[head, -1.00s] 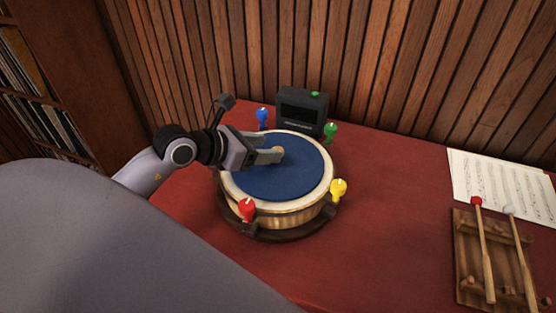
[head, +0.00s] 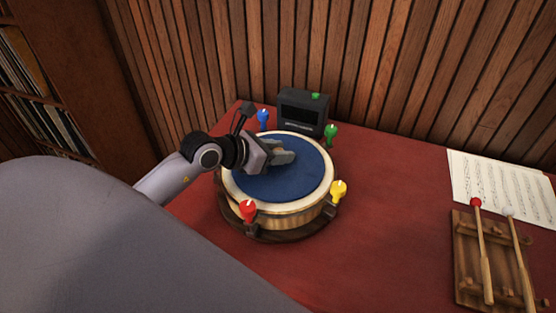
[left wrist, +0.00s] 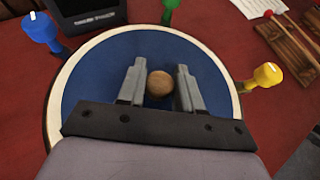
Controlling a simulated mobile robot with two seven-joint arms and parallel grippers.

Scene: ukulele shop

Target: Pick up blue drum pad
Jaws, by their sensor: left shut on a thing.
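The blue drum pad (head: 290,185) is a round blue disc lying inside the cream rim (head: 251,203) of a wooden drum. A small round wooden knob stands at its middle. My left gripper (head: 281,153) is over the pad and shut on the pad's knob. The left wrist view shows the knob (left wrist: 160,84) between the two grey fingers, with the pad (left wrist: 98,72) spread beneath them. In the head view the fingers mostly hide the knob. The pad looks level with the rim; I cannot tell any lift. My right gripper is not in view.
Red (head: 248,210), yellow (head: 339,190), green (head: 331,131) and blue (head: 263,118) pegs surround the drum. A black box (head: 301,112) stands behind it. Mallets on a wooden rack (head: 467,260) and sheet music (head: 503,187) lie right. The red tabletop between is clear.

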